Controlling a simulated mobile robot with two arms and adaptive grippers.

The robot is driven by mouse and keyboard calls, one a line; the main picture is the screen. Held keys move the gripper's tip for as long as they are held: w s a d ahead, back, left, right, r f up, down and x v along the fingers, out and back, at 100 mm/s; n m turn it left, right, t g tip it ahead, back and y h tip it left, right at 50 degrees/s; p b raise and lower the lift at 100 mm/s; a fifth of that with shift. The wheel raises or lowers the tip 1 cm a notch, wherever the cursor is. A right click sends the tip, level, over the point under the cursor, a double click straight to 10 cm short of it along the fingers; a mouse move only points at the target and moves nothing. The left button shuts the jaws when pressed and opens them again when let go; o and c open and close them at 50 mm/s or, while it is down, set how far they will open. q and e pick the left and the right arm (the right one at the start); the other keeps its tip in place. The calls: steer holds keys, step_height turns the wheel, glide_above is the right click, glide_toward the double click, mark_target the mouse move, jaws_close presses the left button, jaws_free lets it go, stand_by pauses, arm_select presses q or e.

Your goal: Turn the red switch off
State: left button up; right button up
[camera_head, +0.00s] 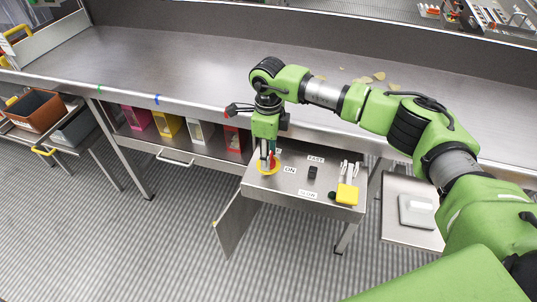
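The red switch (272,160) stands on a round yellow base (268,170) at the left of a small metal control panel (292,201). My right gripper (268,157) points down right at the switch and hides part of it. Its fingers are small here, and I cannot tell whether they grip the switch or only stand beside it. An "ON" label (290,170) lies just right of the yellow base. Another label near the switch is mostly covered by the gripper. My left gripper is not in view.
The panel also holds a black rocker switch (312,173), "FAST" (316,160) and "SLOW" (308,194) labels, and a yellow box (347,194). A long metal table (190,65) lies behind, with colored bins (168,124) below. A grey scale-like device (417,211) stands at right.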

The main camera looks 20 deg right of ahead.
steer(key=o, duration=1.1)
steer(key=shift+r, duration=0.1)
step_height(320, 180, up, 12)
steer(key=shift+f, duration=0.1)
